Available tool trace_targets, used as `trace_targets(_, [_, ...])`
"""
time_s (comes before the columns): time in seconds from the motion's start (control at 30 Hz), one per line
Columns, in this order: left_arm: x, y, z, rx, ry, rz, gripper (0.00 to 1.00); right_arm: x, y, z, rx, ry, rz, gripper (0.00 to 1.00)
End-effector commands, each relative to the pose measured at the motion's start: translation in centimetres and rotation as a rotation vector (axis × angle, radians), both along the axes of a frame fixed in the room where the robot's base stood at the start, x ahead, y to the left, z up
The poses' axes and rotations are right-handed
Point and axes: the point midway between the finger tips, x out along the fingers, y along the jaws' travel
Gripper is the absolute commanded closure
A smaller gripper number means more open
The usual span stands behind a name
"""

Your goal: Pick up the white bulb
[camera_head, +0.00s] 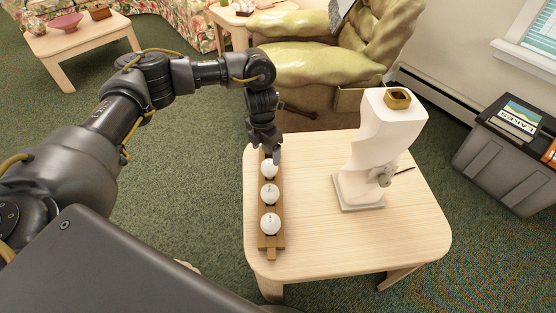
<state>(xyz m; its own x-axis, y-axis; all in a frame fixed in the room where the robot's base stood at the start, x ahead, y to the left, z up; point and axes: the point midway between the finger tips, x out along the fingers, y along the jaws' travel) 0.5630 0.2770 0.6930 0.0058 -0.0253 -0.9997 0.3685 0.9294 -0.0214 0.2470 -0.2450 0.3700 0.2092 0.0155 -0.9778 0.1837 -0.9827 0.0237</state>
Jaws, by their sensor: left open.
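Several white bulbs sit in a row on a narrow brown wooden holder (271,241) along the left side of the light wooden table (330,245). The nearest bulb (270,222), the middle bulb (269,194) and the far bulb (268,169) look alike. My left gripper (270,158) is open and points down at the far end of the holder, just behind and above the far bulb. Its fingers are small and dark, and I cannot tell whether they touch the bulb. The gripper hides the far end of the holder. My right gripper is not in view.
A white sculpted stand (378,140) on a grey base, with a brass-coloured piece (397,98) on top, stands on the table's right half. A green armchair (310,62) is behind the table. A grey bin (508,150) is at right. The table's front right is clear.

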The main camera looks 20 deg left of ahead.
Motion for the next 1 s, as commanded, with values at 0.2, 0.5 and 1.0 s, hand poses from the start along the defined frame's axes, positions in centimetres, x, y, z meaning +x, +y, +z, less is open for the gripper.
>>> trace_targets(0.2, [0.0, -0.4, 0.8, 0.030, 0.013, -0.052, 0.21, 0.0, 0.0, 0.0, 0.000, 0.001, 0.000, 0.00])
trace_targets(0.5, [-0.1, -0.4, -3.6, 0.026, 0.015, -0.045, 0.21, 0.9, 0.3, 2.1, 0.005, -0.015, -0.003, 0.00])
trace_targets(1.0, [-0.3, -0.8, -7.5, 0.026, 0.015, -0.046, 0.21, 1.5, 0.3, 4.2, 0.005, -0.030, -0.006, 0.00])
